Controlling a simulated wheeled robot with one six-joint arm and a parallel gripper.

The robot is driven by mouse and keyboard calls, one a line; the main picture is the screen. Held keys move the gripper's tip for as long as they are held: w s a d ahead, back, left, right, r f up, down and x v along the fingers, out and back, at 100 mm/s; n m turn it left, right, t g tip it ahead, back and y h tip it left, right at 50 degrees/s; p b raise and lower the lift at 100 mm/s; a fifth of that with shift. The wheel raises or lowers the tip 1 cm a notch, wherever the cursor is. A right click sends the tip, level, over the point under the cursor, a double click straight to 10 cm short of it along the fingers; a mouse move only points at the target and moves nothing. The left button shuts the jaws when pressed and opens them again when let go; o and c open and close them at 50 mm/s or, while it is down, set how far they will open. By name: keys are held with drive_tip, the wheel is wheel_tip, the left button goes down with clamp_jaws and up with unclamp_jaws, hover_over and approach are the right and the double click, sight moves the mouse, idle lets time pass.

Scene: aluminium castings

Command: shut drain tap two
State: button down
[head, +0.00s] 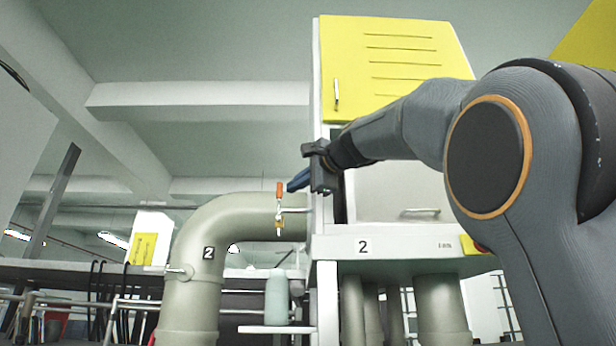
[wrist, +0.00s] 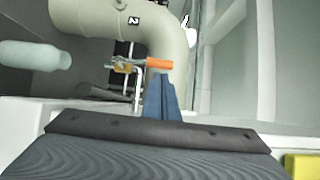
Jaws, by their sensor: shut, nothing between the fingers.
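The drain tap has a brass body (head: 279,222) and an orange lever (head: 279,190) that points straight up, in line with the vertical body. It sits on a short pipe from the left side of the cabinet marked 2. My gripper (head: 293,184) has its blue fingers shut and empty, just right of the lever. In the wrist view the orange lever (wrist: 159,65) lies just beyond the fingertips (wrist: 158,80), with the brass body (wrist: 122,69) to its left. I cannot tell whether the fingertips touch the lever.
A pale green bottle (head: 277,297) stands on a small shelf (head: 275,329) below the tap. A thick bent pipe (head: 197,270) marked 2 runs behind it. The cabinet (head: 390,243) with a yellow door (head: 395,70) stands close right of the tap. Open air lies above the lever.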

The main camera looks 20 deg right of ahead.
drive_tip(key=shift+w+a, duration=0.25)
drive_tip(key=shift+a, duration=0.1)
drive_tip(key=shift+f, duration=0.1)
